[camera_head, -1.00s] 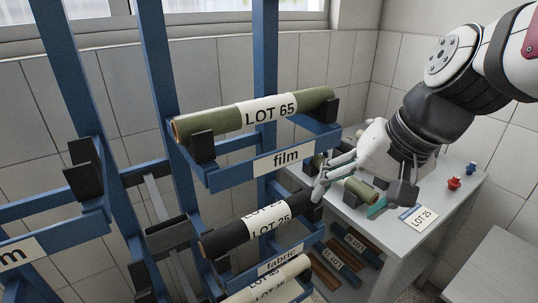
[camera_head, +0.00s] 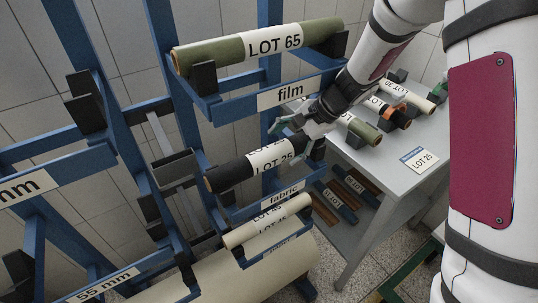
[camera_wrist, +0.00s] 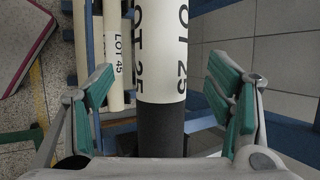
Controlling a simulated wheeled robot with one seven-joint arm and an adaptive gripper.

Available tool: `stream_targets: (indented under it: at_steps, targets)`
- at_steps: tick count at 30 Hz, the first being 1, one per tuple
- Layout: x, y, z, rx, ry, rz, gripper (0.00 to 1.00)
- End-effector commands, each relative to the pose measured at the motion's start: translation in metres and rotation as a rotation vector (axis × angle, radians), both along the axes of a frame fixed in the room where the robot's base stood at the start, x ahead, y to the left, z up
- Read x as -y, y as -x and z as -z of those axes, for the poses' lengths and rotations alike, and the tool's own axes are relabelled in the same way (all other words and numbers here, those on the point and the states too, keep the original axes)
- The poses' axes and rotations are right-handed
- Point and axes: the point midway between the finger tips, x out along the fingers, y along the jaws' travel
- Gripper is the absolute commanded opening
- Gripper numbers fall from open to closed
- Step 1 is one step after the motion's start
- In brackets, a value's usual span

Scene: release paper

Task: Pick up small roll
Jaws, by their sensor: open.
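A black roll (camera_head: 232,174) with a white LOT 25 label lies in the rack cradle marked fabric. My gripper (camera_head: 292,130) is at the right part of this roll, by its label. In the wrist view my gripper (camera_wrist: 165,80) is open, with green-padded fingers apart on either side of the roll (camera_wrist: 161,130). Gaps show between the pads and the roll.
A green LOT 65 roll (camera_head: 205,52) lies in the film cradle above. A cream LOT 45 roll (camera_head: 268,222) lies below. The blue rack (camera_head: 172,90) stands close around. A LOT 25 card (camera_head: 419,159) lies on the table (camera_head: 385,168), whose front part is clear.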

Motion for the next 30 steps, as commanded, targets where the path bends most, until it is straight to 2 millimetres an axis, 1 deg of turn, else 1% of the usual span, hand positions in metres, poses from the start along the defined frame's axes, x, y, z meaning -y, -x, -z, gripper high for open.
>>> stream_targets:
  at_steps: [5,12,15,24,26,27,29,30]
  targets:
    - [-0.01,0.0,0.013,-0.002,0.001,-0.001,0.73]
    - [-0.028,-0.004,0.038,-0.002,0.001,-0.003,0.73]
    - [-0.033,-0.006,0.045,-0.001,0.001,-0.002,0.73]
    - [-0.036,-0.008,0.049,0.0,0.001,-0.002,0.73]
    - [-0.036,-0.008,0.049,0.0,0.001,-0.002,0.6]
    - [-0.036,-0.008,0.049,0.0,0.001,-0.002,0.51]
    - [-0.036,-0.008,0.049,0.0,0.001,-0.002,0.37]
    - [-0.035,-0.008,0.048,0.0,0.001,-0.002,0.28]
